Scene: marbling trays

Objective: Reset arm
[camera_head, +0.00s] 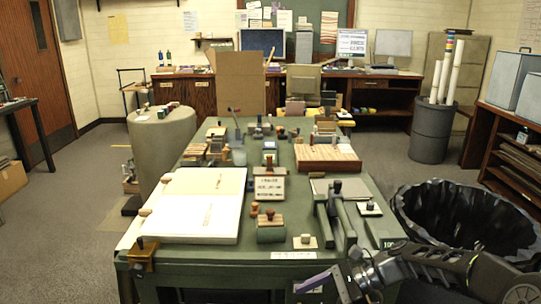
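My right arm comes in from the lower right corner, and its dark gripper (338,284) is low at the front edge of the green table (195,254). I cannot tell whether the fingers are open or shut. I see nothing clearly held in it. My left arm and gripper are not in view.
Several stamps and a small sign (269,184) stand across the table. A dark press (335,215) stands near the right front. A black-lined bin (465,220) is close beside my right arm.

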